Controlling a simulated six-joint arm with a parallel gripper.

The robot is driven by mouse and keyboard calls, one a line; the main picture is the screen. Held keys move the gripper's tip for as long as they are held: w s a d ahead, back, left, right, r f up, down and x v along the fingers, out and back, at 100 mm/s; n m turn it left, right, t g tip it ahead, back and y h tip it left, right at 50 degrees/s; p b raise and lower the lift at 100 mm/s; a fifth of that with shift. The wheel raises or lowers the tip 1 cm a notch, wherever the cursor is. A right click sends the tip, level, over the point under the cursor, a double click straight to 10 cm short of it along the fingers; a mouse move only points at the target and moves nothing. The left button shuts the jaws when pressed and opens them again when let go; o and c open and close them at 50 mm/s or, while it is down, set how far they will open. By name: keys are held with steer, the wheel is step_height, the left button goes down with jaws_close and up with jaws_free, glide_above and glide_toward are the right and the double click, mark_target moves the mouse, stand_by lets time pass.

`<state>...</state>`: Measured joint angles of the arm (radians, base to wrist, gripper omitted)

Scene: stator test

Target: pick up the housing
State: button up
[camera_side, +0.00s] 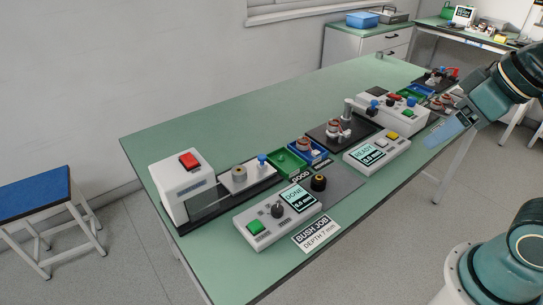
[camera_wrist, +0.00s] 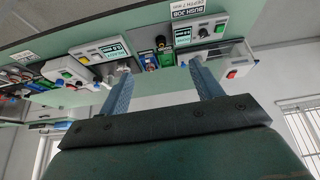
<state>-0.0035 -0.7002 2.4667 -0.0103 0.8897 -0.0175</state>
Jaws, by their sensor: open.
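My gripper (camera_side: 437,137) is at the right end of the bench, well away from the grey cylinder. In the wrist view my gripper (camera_wrist: 161,67) has its two fingers wide apart with nothing held between them. The grey cylinder is not clear in that view.
The press with a red button (camera_side: 188,161) stands at the bench's left. A green tray (camera_side: 286,163) sits beside the blue one. Control boxes (camera_side: 278,212) and (camera_side: 376,153) line the front. The green bench top (camera_side: 240,120) is clear along the back. A blue stool (camera_side: 34,195) stands left.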

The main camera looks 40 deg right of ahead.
steer(key=w+a+r+n, duration=0.2)
steer(key=w, duration=0.8)
steer(key=n+g+y, duration=0.2)
steer(key=n+y, duration=0.1)
steer(key=n, duration=0.4)
glide_above(239, 170)
steer(key=s+d, duration=0.2)
steer(key=shift+f, duration=12.75)
steer(key=shift+a, duration=0.1)
steer(key=shift+x, duration=2.6)
steer(key=shift+a, duration=0.1)
